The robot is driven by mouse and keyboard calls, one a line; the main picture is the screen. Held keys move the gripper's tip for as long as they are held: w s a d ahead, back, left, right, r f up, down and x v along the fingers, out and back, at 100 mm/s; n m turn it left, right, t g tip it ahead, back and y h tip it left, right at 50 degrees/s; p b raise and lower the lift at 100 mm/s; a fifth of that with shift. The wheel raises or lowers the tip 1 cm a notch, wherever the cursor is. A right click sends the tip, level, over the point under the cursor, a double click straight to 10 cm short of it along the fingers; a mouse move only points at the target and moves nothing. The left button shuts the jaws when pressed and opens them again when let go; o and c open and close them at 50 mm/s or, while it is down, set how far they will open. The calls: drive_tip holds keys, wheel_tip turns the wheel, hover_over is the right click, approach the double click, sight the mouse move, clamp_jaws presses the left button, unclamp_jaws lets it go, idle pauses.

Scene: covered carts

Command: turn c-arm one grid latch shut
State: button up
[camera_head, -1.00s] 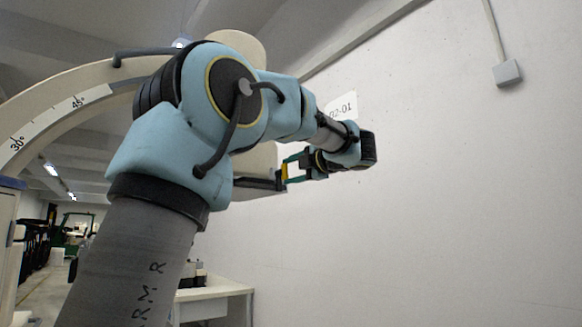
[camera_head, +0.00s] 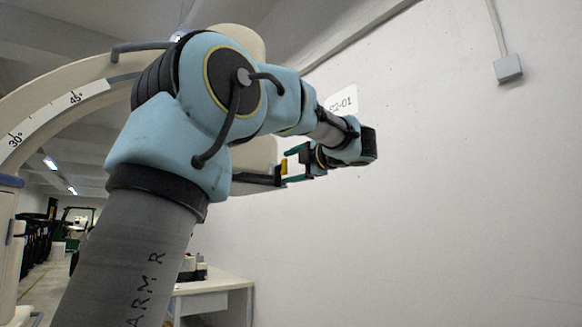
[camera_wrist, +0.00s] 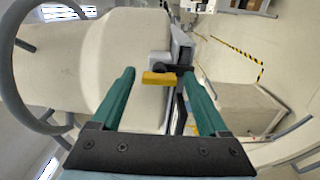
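The yellow latch handle (camera_wrist: 158,78) shows ahead of my fingertips in the wrist view, a short bar lying crosswise beside a grey bracket and a dark part. It also shows in the head view (camera_head: 283,166) as a small upright yellow piece at the end of a dark arm below the cream C-arm housing (camera_head: 256,156). My gripper (camera_wrist: 160,74) has two teal fingers spread apart, one on each side of the handle, with a gap visible at both ends. In the head view my gripper (camera_head: 290,167) faces left toward the handle. Exact depth between fingertips and handle is unclear.
The curved C-arm (camera_head: 60,112) with angle marks stands at left. A white wall (camera_head: 430,200) is close on the right, with a small grey box (camera_head: 507,68) on it. A white table (camera_head: 222,287) stands below. Floor with striped tape (camera_wrist: 235,50) shows beyond.

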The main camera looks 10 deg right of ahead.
drive_tip(key=shift+o, duration=0.3)
drive_tip(key=shift+s, duration=0.1)
drive_tip(key=b+v, duration=0.3)
drive_tip(key=v, duration=0.7)
drive_tip(key=shift+s+b, duration=0.25)
drive_tip(key=shift+b, duration=0.15)
drive_tip(key=shift+d, duration=0.15)
